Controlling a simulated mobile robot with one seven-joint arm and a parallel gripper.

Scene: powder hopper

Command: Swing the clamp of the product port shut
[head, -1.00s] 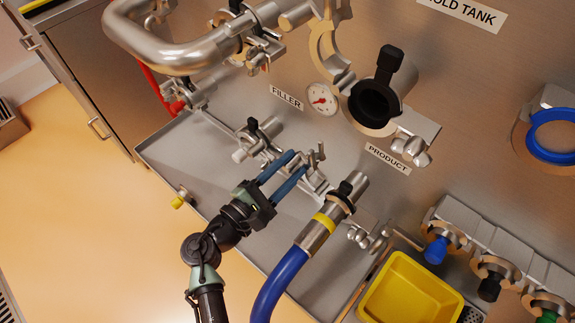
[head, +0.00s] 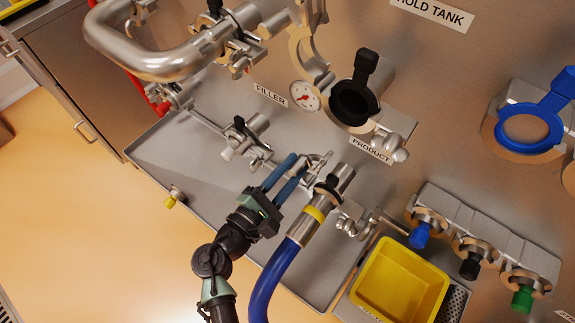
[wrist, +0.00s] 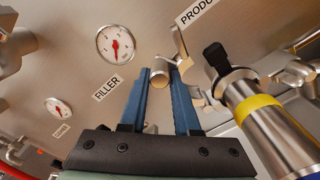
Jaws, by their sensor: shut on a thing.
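The product port lies below the PRODUCT label (head: 372,150). A metal hose end (head: 318,212) with a yellow band and blue hose (head: 270,280) sits there, with a black piece near its tip. My gripper (head: 301,165) is shut on a metal part of the port's clamp (head: 319,164), just left of the hose end. In the wrist view, the round end of the held part (wrist: 159,74) shows between the blue fingertips. A curved clamp piece stands just right of them, apart from the hose end. The other clamp fittings (head: 352,222) are right of the hose end. The clamp stands open.
A larger port with a black gasket (head: 352,102) and an open clamp half (head: 305,35) is above. The filler port (head: 240,132) is to the left. A yellow bin (head: 400,283) and colored caps (head: 420,236) are at the lower right. The grey tray (head: 165,150) is mostly bare.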

